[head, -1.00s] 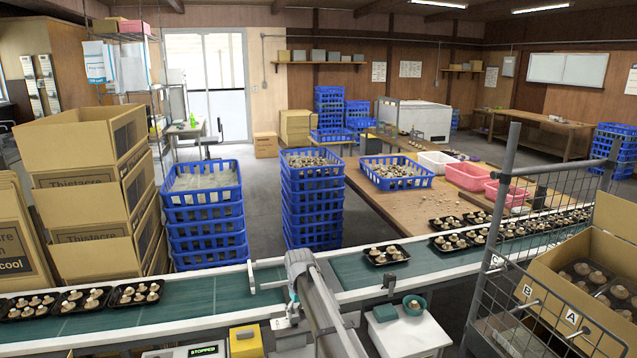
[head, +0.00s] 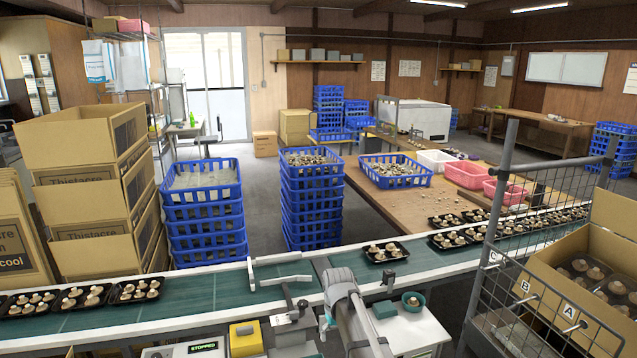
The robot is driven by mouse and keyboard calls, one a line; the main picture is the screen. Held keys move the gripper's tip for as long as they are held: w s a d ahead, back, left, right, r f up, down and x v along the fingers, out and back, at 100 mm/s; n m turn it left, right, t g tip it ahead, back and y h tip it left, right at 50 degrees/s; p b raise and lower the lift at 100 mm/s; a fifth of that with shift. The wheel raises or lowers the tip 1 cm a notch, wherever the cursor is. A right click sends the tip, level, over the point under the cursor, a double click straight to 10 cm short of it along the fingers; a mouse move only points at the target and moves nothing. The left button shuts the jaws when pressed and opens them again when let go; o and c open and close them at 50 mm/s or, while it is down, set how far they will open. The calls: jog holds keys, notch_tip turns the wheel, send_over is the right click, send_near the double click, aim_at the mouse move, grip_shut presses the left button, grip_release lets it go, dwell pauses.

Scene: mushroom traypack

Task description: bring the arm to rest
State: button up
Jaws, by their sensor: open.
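My arm (head: 343,292) rises from the bottom edge of the head view, just right of the middle. Its grey upper joint stands in front of the green conveyor belt (head: 215,292), and a pale link slopes down to the right, out of the picture. A small teal-marked part of the arm shows at its left side. I cannot make out my gripper or its fingers. No object can be seen held by the arm.
Black mushroom trays (head: 386,252) stand on the belt. A yellow box (head: 245,338) and a display reading STOPPED (head: 204,347) are left of my arm. A white stand (head: 415,330) with a green bowl (head: 413,301) is close on its right. A wire cage (head: 500,230) stands further right.

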jog(key=s+d+m, duration=0.1)
jog(key=s+d, duration=0.5)
jog(key=s, duration=0.2)
jog(key=s+d+f+m, duration=0.1)
jog(key=s+d+m, duration=0.1)
jog(key=s+d, duration=0.4)
jog(key=s+b, duration=0.1)
jog(key=s, duration=0.2)
